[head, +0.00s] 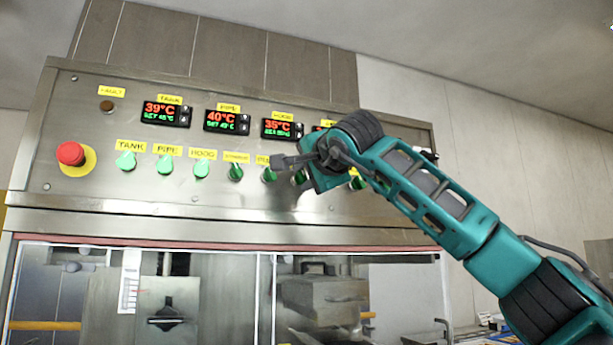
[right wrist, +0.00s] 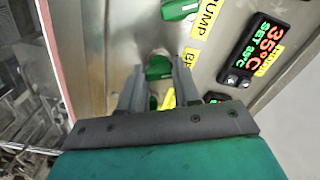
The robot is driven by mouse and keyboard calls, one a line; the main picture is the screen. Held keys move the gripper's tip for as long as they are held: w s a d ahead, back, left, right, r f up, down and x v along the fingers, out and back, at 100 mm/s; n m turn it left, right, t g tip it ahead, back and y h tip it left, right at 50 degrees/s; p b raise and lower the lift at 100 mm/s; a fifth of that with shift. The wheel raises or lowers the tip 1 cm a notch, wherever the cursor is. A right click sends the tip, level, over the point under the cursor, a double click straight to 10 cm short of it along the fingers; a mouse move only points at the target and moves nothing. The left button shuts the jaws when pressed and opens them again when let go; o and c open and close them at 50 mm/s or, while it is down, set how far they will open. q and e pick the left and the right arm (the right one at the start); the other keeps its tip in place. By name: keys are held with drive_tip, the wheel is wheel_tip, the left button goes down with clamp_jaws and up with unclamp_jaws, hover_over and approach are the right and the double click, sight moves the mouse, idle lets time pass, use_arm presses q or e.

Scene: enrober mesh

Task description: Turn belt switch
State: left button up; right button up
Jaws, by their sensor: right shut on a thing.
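The belt switch is a green knob; in the right wrist view the belt switch (right wrist: 158,70) sits between my fingertips, beside a yellow label (right wrist: 188,60) starting with "B". In the head view a green knob (head: 298,178) shows partly behind my right gripper (head: 282,162). My right gripper (right wrist: 158,72) reaches the panel from the right and is shut on the belt switch. The knob's exact angle is hard to tell behind the fingers. My left gripper is not in view.
The steel control panel (head: 100,190) carries a red stop button (head: 71,154) and several green knobs, including the pump knob (head: 268,174) right beside my gripper. Displays (head: 228,122) sit above. A glazed enclosure (head: 200,290) lies below. My right forearm covers the panel's right end.

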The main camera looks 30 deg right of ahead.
drive_tip(key=m, duration=0.3)
drive_tip(key=shift+f+b, duration=0.1)
drive_tip(key=shift+b, duration=0.3)
drive_tip(key=m, duration=0.3)
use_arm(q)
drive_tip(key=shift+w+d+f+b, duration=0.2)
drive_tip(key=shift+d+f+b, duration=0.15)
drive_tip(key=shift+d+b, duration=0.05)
use_arm(e)
drive_tip(key=m, duration=0.4)
drive_tip(key=shift+m, duration=0.6)
drive_tip(key=o, duration=1.1)
drive_tip(key=shift+c, duration=0.2)
